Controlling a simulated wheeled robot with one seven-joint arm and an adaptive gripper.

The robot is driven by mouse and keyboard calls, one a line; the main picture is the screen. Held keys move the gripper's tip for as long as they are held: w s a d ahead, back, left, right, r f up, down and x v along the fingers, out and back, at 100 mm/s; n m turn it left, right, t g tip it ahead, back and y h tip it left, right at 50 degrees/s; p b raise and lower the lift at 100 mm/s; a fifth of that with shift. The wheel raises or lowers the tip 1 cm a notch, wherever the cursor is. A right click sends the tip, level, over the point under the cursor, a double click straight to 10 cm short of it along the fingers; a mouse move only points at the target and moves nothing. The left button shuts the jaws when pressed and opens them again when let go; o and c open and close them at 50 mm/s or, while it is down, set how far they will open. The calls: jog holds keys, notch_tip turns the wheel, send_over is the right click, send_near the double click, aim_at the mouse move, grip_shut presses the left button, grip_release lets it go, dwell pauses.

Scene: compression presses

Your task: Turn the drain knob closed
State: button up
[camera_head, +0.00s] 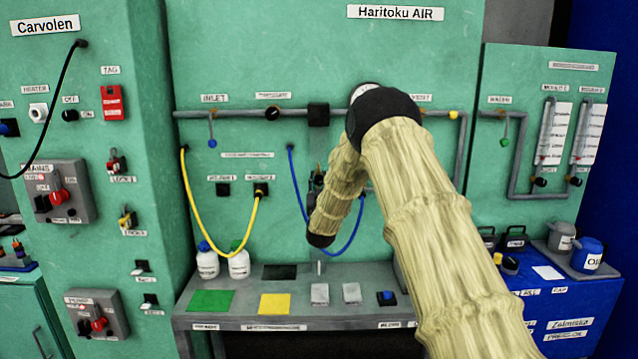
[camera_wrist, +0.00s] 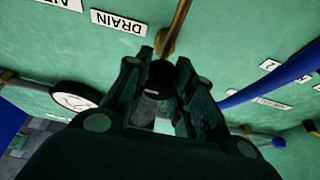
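In the wrist view, the DRAIN label (camera_wrist: 118,22) is upside down on the green panel. A small dark knob (camera_wrist: 161,74) sits just below the brass-coloured pipe end, near this label. My gripper (camera_wrist: 165,60) has one finger on each side of the knob. I cannot tell whether the fingers press on it or only surround it. In the head view, my gripper (camera_head: 317,183) is a small dark shape at the panel, mostly hidden by my arm. The drain knob does not show clearly there.
A round gauge (camera_wrist: 75,97) is left of my gripper in the wrist view. A blue hose (camera_wrist: 275,82) is to its right. In the head view, a grey pipe (camera_head: 245,114) runs across the panel, and a shelf (camera_head: 250,322) with coloured pads juts out below.

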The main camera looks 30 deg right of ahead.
grip_shut()
jog(key=shift+n, duration=0.3)
jog(key=n+y+b, duration=0.1)
jog(key=n, duration=0.1)
jog(key=n+t+y+b, duration=0.1)
jog(key=n+b, duration=0.1)
jog(key=n, duration=0.1)
jog(key=shift+f+y, duration=0.15)
jog(key=shift+y, duration=0.15)
jog(key=n+y+b, duration=0.1)
jog(key=n, duration=0.2)
jog(key=n+y+b, duration=0.1)
jog(key=n+y, duration=0.1)
jog(key=n, duration=0.1)
jog(key=shift+b, duration=0.4)
jog(key=n+y+b, duration=0.1)
jog(key=n, duration=0.2)
jog(key=n+y+b, duration=0.1)
jog(key=n, duration=0.2)
jog(key=shift+n+g+y, duration=0.3)
jog(key=shift+g, duration=0.1)
jog(key=shift+d+n+g+y+b, duration=0.1)
jog(key=shift+n+g+y+b, duration=0.4)
jog(key=shift+n, duration=1.6)
jog(key=shift+g, duration=0.4)
